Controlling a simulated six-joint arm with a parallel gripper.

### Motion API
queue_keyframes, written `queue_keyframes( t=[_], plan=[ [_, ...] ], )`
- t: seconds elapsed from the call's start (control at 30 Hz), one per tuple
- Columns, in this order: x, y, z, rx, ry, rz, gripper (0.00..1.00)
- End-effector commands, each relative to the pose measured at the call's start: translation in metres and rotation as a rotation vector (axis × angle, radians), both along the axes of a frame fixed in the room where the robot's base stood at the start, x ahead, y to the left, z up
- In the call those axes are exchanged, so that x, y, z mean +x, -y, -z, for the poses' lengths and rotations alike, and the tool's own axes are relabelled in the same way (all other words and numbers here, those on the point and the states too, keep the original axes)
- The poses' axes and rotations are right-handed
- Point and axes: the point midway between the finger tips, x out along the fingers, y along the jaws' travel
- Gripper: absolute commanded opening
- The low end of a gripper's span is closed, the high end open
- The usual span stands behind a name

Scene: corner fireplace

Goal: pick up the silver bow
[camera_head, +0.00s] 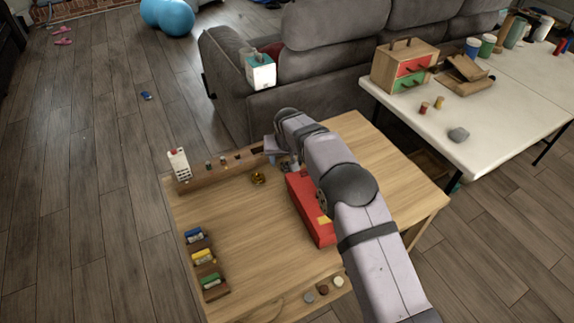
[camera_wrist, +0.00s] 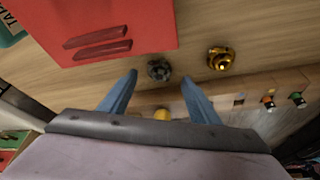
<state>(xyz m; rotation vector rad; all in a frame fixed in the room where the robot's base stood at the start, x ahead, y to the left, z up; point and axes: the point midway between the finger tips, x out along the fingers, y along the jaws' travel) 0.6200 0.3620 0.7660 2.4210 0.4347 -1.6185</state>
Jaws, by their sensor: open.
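The silver bow (camera_wrist: 159,69), small and dark grey, lies on the wooden table in the wrist view. It shows between the tips of my gripper (camera_wrist: 159,77), whose two blue fingers are spread on either side of it in the picture. I cannot tell the height gap, and nothing shows held. A shiny gold bow (camera_wrist: 221,58) lies just right of the silver one. In the head view the gold bow (camera_head: 258,178) is left of my gripper (camera_head: 287,163); the silver bow is mostly hidden there by my arm.
A red box (camera_head: 312,210) stands close beside the silver bow. A wooden rack (camera_head: 222,171) with small pieces runs along the table's back edge, near my fingers. Small colored blocks (camera_head: 204,257) sit at the left. The wooden table's (camera_head: 245,235) left middle is clear.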

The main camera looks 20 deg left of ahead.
Motion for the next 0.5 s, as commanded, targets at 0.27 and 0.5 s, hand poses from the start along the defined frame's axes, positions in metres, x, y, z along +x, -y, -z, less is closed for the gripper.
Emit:
queue_keyframes(
  t=[0.27,0.5],
  plan=[
    [0.011,-0.002,0.023,0.0,0.0,0.001,0.57],
    [0.012,-0.003,0.027,0.001,0.001,0.001,0.57]
  ],
)
